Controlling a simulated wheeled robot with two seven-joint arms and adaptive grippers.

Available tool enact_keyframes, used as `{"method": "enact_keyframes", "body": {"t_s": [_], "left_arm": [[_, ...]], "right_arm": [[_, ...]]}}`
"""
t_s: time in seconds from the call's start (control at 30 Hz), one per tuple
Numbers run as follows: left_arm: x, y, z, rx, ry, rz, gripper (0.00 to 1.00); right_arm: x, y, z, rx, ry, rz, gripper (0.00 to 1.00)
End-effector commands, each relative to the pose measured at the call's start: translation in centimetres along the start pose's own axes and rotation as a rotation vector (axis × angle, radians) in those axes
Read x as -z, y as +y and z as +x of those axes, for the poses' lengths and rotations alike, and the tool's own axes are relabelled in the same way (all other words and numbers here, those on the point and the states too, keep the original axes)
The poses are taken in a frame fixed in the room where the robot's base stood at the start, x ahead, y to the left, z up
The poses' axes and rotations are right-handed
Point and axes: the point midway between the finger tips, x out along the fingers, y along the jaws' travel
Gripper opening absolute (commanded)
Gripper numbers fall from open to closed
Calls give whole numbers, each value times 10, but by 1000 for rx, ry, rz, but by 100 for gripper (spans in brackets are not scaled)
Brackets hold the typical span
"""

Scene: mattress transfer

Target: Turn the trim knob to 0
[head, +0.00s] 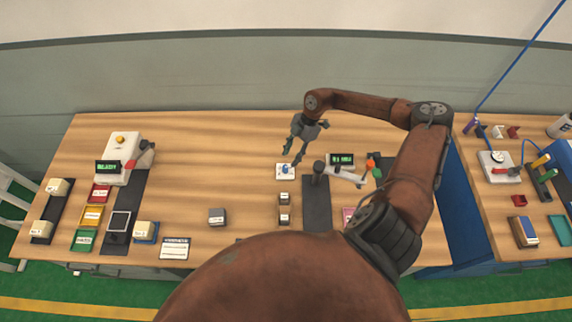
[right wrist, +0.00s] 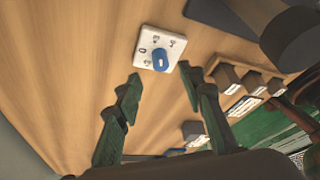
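The trim knob is a blue knob (head: 285,169) on a small white plate (head: 285,175) that lies on the wooden table. In the right wrist view the blue knob (right wrist: 160,60) stands on the white plate (right wrist: 149,41), with small dark marks around it. A "0"-like mark shows on the plate, but I cannot tell which mark the knob points at. My left gripper is not in view.
A green-lit display (head: 342,159) and a grey-white lever-like arm (head: 343,174) stand right of the knob, by a dark mat (head: 317,210). Small blocks (head: 284,198) sit in front of the plate. The table left of the knob is largely clear.

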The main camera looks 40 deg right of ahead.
Motion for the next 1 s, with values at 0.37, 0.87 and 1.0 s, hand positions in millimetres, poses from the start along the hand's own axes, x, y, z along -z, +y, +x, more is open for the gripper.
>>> {"method": "enact_keyframes", "body": {"t_s": [0.37,0.87,1.0], "left_arm": [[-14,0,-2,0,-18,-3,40],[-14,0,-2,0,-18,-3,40],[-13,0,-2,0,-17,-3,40]], "right_arm": [[1,0,55,4,0,-6,36],[1,0,62,3,-1,-8,28],[1,0,62,3,-1,-8,19]]}}
